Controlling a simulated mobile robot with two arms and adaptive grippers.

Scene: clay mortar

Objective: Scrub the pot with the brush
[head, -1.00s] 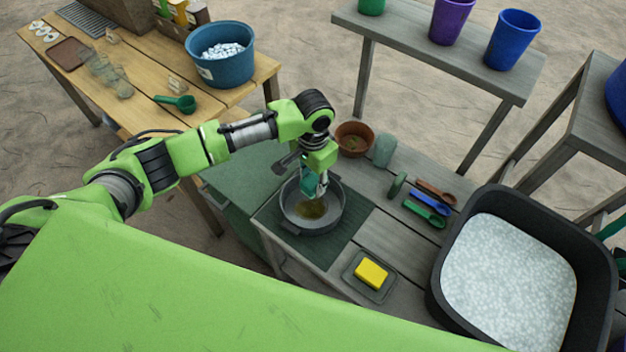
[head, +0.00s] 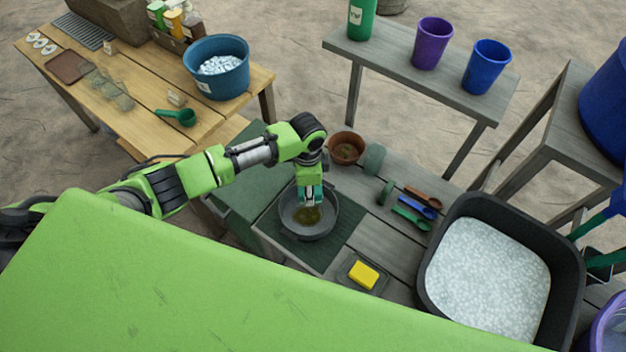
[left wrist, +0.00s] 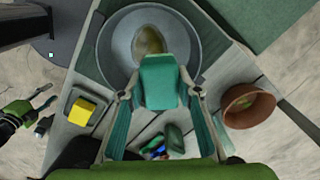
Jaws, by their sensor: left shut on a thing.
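The grey metal pot (head: 328,224) stands on a dark green mat on the low table, with a yellow-brown stain (head: 305,216) on its floor. My left gripper (head: 310,190) points down over the pot and is shut on the teal brush (left wrist: 160,82). In the left wrist view the brush sits between the two fingers, its far end overlapping the stain in the pot (left wrist: 112,52). Whether it touches the pot floor is hidden. A green and black hand at the left edge of the wrist view looks like my right gripper (left wrist: 44,102), fingers apart, empty.
A yellow sponge (head: 363,274) lies on a small tray in front of the pot. A terracotta pot (head: 346,148) stands behind it. Coloured scoops (head: 412,218) lie to the right, beside a black tub (head: 432,290) of pale grains.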

